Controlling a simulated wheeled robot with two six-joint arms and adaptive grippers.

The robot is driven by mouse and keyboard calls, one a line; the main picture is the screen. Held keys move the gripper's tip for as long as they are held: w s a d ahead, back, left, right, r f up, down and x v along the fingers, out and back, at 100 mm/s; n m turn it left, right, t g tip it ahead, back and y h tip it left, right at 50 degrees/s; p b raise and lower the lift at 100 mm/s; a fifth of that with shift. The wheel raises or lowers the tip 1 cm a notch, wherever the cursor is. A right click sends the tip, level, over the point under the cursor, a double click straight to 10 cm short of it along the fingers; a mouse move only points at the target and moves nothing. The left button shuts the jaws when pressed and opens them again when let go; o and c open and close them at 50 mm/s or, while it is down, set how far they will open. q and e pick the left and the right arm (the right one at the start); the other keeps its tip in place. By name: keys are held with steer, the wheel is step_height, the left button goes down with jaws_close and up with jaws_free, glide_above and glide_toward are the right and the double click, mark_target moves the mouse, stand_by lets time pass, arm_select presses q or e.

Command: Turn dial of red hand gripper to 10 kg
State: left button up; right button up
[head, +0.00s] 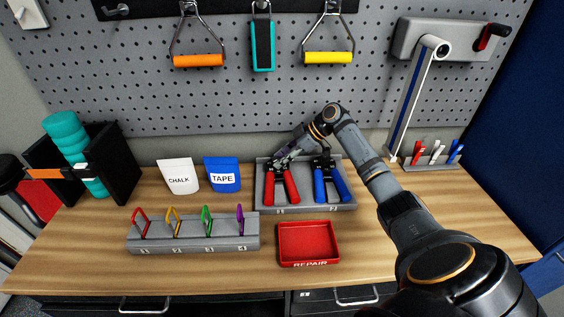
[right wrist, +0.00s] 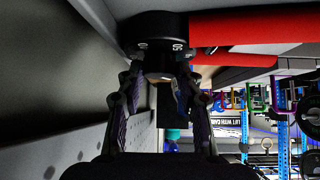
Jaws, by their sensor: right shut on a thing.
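The red hand gripper (head: 281,187) sits in the left place of a grey holder (head: 340,207) on the bench, its red handles towards me. In the right wrist view its red handles (right wrist: 255,27) run off to the right from a black round dial (right wrist: 158,32) with small white marks. I cannot read the dial's setting. My right gripper (head: 280,160) is at the top of the red hand gripper. In the right wrist view the fingers of my right gripper (right wrist: 160,75) are closed on the two sides of the dial. My left gripper is not in view.
A blue hand gripper (head: 331,186) stands just right of the red one. In front are a red REPAIR tray (head: 309,261) and a grey rack (head: 190,248) with several coloured carabiners. CHALK (head: 178,177) and TAPE (head: 222,175) pouches stand left. A pegboard (head: 200,100) rises behind.

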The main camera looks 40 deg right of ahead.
stand_by(0.4)
steer(key=o, duration=1.2)
steer(key=shift+f, duration=0.1)
steer(key=v, duration=1.2)
steer(key=shift+w, duration=0.1)
